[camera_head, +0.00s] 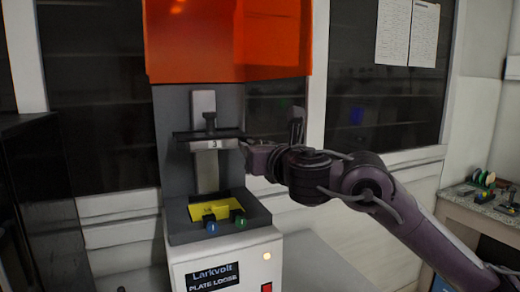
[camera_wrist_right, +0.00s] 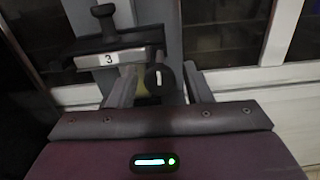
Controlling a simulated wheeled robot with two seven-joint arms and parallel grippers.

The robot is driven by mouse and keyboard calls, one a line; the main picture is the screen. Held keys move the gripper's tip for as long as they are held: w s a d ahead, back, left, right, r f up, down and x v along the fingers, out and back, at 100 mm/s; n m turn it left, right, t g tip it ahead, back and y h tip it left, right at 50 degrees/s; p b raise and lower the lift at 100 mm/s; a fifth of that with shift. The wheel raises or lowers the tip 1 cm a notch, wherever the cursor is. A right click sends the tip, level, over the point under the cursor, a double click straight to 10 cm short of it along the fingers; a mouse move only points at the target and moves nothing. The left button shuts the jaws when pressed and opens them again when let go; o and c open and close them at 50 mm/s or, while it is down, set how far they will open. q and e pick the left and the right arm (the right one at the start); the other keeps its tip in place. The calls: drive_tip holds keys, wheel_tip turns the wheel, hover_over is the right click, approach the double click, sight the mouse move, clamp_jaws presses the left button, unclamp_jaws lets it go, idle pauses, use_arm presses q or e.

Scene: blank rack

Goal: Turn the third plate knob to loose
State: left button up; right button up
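A dark build plate marked 3 (camera_head: 215,143) hangs on the grey column of a printer. In the right wrist view, the white label 3 (camera_wrist_right: 109,59) sits left of a round black knob (camera_wrist_right: 160,76) with a white, nearly upright line. My right gripper (camera_wrist_right: 159,72) is open, with one finger on each side of the knob in the picture; I cannot tell whether either finger touches it. In the head view, my right gripper (camera_head: 248,148) is at the plate's right end, where the knob is hard to make out. My left gripper is not in view.
An orange cover (camera_head: 230,40) is above the plate. Below are a yellow vat (camera_head: 216,209), a blue knob (camera_head: 212,228) and a green knob (camera_head: 240,220). A black sign (camera_head: 212,278) reads "Larkvolt PLATE LOOSE". A black handle (camera_wrist_right: 104,17) stands on the plate.

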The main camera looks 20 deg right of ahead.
drive_tip(key=s, duration=0.7)
drive_tip(key=shift+s+d, duration=0.15)
drive_tip(key=shift+s, duration=0.25)
